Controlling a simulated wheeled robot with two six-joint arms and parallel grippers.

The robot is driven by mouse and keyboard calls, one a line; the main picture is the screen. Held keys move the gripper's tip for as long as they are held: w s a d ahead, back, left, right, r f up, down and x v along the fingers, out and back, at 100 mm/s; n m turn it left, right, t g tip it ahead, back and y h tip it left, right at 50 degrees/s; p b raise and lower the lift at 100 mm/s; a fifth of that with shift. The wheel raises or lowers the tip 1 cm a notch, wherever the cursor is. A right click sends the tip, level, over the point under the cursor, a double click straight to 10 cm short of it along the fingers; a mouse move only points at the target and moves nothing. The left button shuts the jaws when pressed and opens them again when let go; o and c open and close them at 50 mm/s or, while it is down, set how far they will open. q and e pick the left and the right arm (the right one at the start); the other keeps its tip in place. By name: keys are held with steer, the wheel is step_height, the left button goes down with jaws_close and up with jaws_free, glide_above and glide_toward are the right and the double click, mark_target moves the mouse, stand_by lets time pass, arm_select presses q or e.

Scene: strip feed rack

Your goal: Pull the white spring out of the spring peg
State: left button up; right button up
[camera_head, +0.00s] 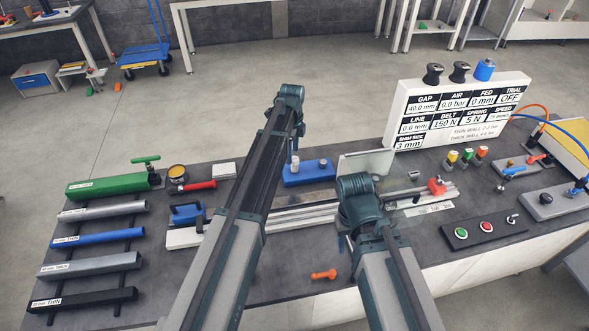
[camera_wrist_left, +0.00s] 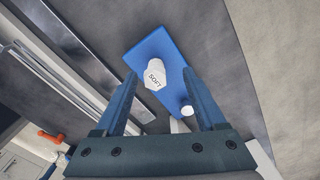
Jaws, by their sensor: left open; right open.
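The blue spring block (camera_head: 310,178) lies on the table behind my left forearm. Two pale upright pieces stand on it; the head view is too small to tell spring from peg. In the left wrist view the blue block (camera_wrist_left: 150,48) carries a white faceted piece marked SOFT (camera_wrist_left: 155,76) and a smaller white round piece (camera_wrist_left: 187,110). My left gripper (camera_wrist_left: 162,74) is open, its fingers on either side of the SOFT piece in the picture; I cannot tell whether they touch it.
Several tubes lie on a rack (camera_head: 127,243) at the left. A long metal rail (camera_head: 300,215) runs across the middle. An orange piece (camera_head: 323,274) lies near the front. A readout panel (camera_head: 455,112) stands at the back right, and a button box (camera_head: 484,229) at the right.

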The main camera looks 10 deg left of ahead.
mark_target(294, 159)
arm_select(q)
steer(key=f+b, duration=0.3)
steer(key=s+f+b, duration=0.1)
steer(key=shift+d+f, duration=0.15)
steer(key=shift+d, duration=0.15)
arm_select(e)
step_height(294, 159, down, 4)
steer(key=shift+f, duration=0.1)
arm_select(q)
steer(key=shift+w+f+b, duration=0.1)
steer(key=shift+f+b, duration=0.4)
steer(key=shift+b, duration=0.2)
arm_select(e)
steer(key=shift+f, duration=0.55)
arm_select(q)
steer(key=shift+r, duration=0.1)
arm_select(e)
steer(key=shift+r, duration=0.15)
arm_select(q)
steer(key=shift+c, duration=0.3)
jaws_close()
